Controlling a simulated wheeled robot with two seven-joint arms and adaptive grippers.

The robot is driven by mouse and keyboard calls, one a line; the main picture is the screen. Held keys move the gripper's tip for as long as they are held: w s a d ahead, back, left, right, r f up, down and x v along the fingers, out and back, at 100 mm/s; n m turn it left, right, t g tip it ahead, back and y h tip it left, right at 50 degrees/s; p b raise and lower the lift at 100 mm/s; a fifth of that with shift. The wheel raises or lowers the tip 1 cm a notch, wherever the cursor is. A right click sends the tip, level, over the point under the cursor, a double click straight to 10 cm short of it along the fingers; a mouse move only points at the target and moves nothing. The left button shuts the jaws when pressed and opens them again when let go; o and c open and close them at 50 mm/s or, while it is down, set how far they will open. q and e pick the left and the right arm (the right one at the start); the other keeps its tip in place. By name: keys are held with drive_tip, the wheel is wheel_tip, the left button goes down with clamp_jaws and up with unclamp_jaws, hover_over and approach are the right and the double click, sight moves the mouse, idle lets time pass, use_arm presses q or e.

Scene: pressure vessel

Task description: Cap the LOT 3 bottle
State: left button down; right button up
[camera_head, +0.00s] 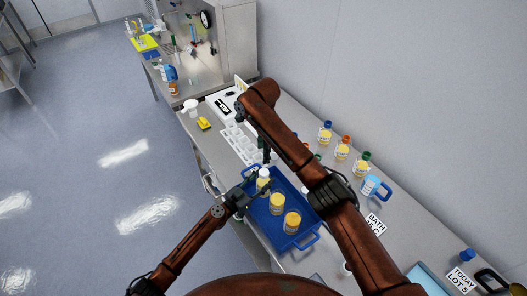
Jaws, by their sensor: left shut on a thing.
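A blue tray (270,229) on the bench holds bottles with yellow contents. Two of them, a middle bottle (277,204) and a front bottle (292,223), show no coloured cap. A third bottle (263,175) with a pale top is at the tray's far end. My left gripper (252,194) is shut on this far bottle, at its side. My right arm reaches over the tray from the lower right; its fingers are not clear behind the arm. I cannot read which bottle is LOT 3. A card (462,279) at the lower right reads TODAY and a LOT number.
Capped bottles (342,149) stand along the wall, beside a blue-handled jug (374,187) and a BATH card (375,223). A blue cap (467,255) lies near the TODAY card. A white rack (240,140) and a yellow item (204,123) lie beyond the tray.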

use_arm(q)
drive_tip(key=c, duration=1)
unclamp_jaws()
drive_tip(key=shift+o, duration=0.2)
drive_tip(key=v, duration=1.2)
drive_tip(key=shift+a, duration=0.1)
drive_tip(key=shift+f, duration=0.1)
